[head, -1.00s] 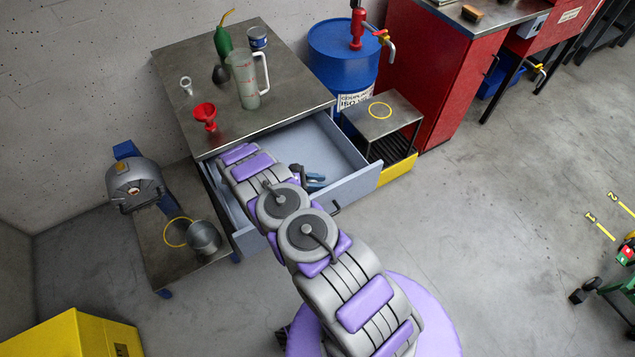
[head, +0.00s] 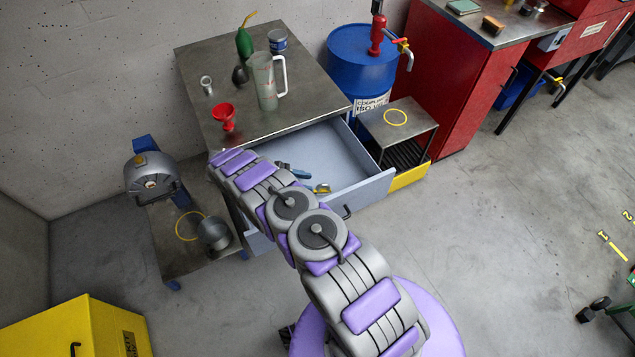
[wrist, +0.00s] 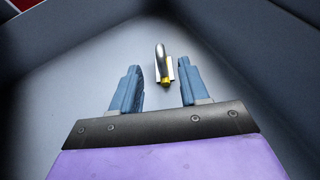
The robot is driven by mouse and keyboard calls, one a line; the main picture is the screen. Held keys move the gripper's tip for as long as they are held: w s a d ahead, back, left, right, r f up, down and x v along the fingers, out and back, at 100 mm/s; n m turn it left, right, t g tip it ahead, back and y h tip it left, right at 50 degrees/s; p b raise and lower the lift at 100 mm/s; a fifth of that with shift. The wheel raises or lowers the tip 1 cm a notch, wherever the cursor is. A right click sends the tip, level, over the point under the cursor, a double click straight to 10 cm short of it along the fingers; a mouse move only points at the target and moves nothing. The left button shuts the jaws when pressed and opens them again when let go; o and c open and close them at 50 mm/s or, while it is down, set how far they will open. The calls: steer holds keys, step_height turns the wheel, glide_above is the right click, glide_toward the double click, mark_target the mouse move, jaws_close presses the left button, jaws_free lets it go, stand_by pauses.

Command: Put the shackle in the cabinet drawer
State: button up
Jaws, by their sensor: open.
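The cabinet drawer (head: 372,192) is pulled open under the metal-topped cabinet (head: 240,130). The shackle (head: 322,187), silver with a yellow part, lies on the drawer floor. It also shows in the wrist view (wrist: 161,60), in line with the gap between my fingers. My gripper (head: 298,172) is inside the drawer area in the head view, just left of the shackle. In the wrist view my blue fingers (wrist: 158,75) are spread apart, with a gap on either side of the shackle. My arm hides the drawer's left part.
On the cabinet top stand a red funnel (head: 223,115), a clear jug (head: 265,82), a green oil can (head: 245,46), a tin (head: 278,41) and a metal ring piece (head: 207,85). A blue drum (head: 362,60) and a low stand (head: 398,126) are at the right.

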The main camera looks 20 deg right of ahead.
steer(key=shift+v, duration=0.85)
steer(key=shift+w+a+r, duration=0.15)
steer(key=shift+w+r, duration=0.05)
steer(key=shift+r, duration=0.3)
steer(key=s+d+r+m+y, duration=0.1)
steer(key=s+r+m+y, duration=0.3)
steer(key=r, duration=1)
steer(key=s+r+m+y, duration=0.25)
steer(key=s+r, duration=0.35)
steer(key=r, duration=0.8)
steer(key=s+a+r+m+y, duration=0.1)
steer(key=s+r+m, duration=0.1)
steer(key=s+r, duration=0.35)
steer(key=s+a+r+m+y, duration=0.1)
steer(key=s+r+m+y, duration=0.15)
steer(key=s, duration=0.65)
steer(key=s+a+m+t+y, duration=0.1)
steer(key=s+a, duration=0.1)
steer(key=s, duration=0.6)
steer(key=s+a+r+m+t+y, duration=0.1)
steer(key=s+a+m, duration=0.1)
steer(key=s, duration=0.5)
steer(key=shift+s+a+r+t+y, duration=0.3)
steer(key=shift+s+a+t, duration=0.1)
steer(key=shift+a, duration=0.15)
steer(key=shift+c, duration=0.3)
